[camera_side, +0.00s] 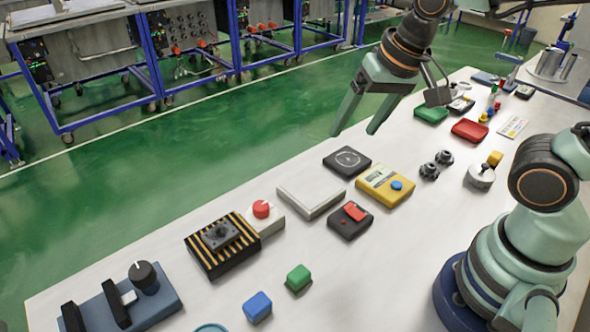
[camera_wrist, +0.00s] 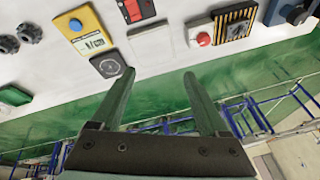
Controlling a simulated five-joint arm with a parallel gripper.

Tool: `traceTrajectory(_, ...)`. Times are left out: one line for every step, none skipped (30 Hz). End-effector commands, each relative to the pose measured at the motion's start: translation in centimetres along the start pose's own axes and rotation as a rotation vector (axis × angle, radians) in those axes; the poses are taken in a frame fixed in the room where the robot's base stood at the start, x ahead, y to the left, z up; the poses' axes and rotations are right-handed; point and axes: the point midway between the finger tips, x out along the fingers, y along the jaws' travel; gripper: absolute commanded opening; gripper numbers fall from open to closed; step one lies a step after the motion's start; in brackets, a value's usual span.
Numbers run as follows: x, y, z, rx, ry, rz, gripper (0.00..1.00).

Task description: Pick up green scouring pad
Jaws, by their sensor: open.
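A flat green pad (camera_side: 431,113) lies near the far edge of the white table in the side view, next to a red pad. I take it to be the scouring pad. A flat green piece at the left edge of the wrist view (camera_wrist: 14,96) appears to be the same pad. My gripper (camera_side: 353,134) is open and empty, raised over the table's far edge, left of the pad in the side view. In the wrist view its two fingers (camera_wrist: 159,75) are spread wide with nothing between them.
On the white table, a red pad (camera_side: 469,130) lies right of the green one. A black square plate (camera_side: 347,161) and a yellow device (camera_side: 386,185) are below my gripper in the picture. A green block (camera_side: 298,277) and a blue block (camera_side: 257,307) lie nearer the front.

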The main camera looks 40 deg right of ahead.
Motion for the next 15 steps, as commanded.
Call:
traceTrajectory(0.8,-1.2,0.7,0.071,-0.036,0.005,0.78)
traceTrajectory(1.2,-1.8,1.0,0.120,-0.053,0.010,0.78)
traceTrajectory(1.7,-2.6,1.4,0.186,-0.074,0.018,0.78)
traceTrajectory(2.1,-3.2,1.9,0.235,-0.090,0.025,0.78)
traceTrajectory(2.5,-3.8,2.2,0.284,-0.105,0.035,0.78)
traceTrajectory(3.0,-4.6,2.8,0.350,-0.123,0.048,0.78)
traceTrajectory(3.4,-5.1,3.3,0.399,-0.136,0.061,0.78)
traceTrajectory(3.8,-5.7,3.8,0.447,-0.148,0.074,0.78)
traceTrajectory(4.3,-6.4,4.5,0.512,-0.162,0.093,0.78)
traceTrajectory(4.7,-6.9,5.0,0.560,-0.172,0.110,0.78)
traceTrajectory(5.1,-7.5,5.5,0.609,-0.180,0.127,0.78)
traceTrajectory(5.6,-8.1,6.3,0.672,-0.189,0.151,0.78)
traceTrajectory(6.0,-8.6,6.9,0.720,-0.195,0.170,0.78)
traceTrajectory(6.4,-9.1,7.5,0.766,-0.199,0.189,0.78)
traceTrajectory(6.9,-9.6,8.3,0.826,-0.202,0.214,0.78)
